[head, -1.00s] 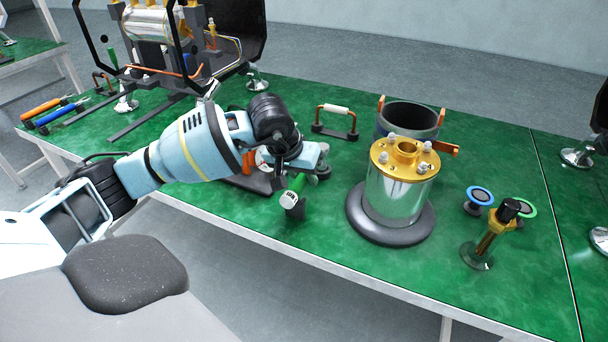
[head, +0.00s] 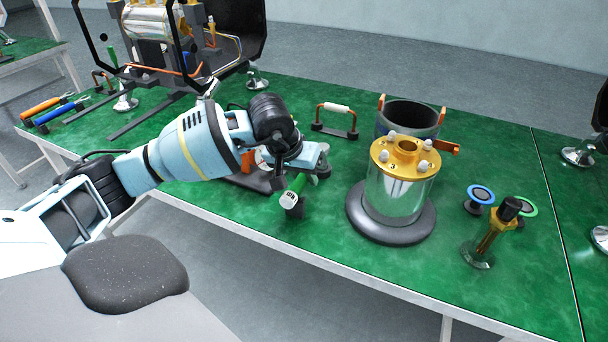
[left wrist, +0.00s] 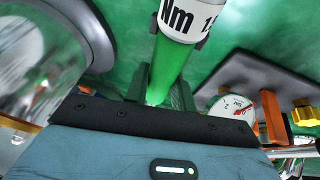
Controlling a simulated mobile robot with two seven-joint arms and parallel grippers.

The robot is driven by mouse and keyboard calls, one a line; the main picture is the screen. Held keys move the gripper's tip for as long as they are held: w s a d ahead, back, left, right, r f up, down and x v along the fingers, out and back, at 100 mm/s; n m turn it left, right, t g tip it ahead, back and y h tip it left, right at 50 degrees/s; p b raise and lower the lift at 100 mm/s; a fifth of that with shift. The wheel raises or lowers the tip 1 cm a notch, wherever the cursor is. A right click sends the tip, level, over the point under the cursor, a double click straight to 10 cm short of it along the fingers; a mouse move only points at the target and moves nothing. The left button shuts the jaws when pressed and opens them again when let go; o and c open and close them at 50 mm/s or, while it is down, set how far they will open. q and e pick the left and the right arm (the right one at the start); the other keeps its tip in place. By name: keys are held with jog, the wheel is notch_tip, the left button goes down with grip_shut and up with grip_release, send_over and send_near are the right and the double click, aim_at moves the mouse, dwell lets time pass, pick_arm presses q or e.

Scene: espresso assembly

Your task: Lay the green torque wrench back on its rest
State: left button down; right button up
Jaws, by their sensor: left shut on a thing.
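The green torque wrench (head: 297,184) is held in my left gripper (head: 308,172), near the table's front edge. Its white banded end points toward me in the head view. In the left wrist view the wrench's green handle (left wrist: 171,66) runs up between the fingers of the gripper (left wrist: 163,92), with a white band marked "Nm" at the top. A small dark support (head: 295,211) shows just below the wrench's end; I cannot tell whether the wrench touches it. The wrench's far part is hidden by the gripper. My right gripper is not in view.
A silver boiler with a brass top (head: 395,195) stands on a dark round base (head: 390,232) to the right. A dial gauge (left wrist: 231,108) on a dark plate is close beside the gripper. A handle (head: 335,121) lies behind. Green table surface is free in front of the boiler.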

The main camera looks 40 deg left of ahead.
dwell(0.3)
pick_arm(q)
jog(key=shift+f+b, duration=0.3)
jog(key=shift+f, duration=0.05)
jog(key=c, duration=1.1)
grip_release()
jog(key=v, duration=0.8)
jog(key=shift+w, duration=0.1)
jog(key=shift+f, duration=0.15)
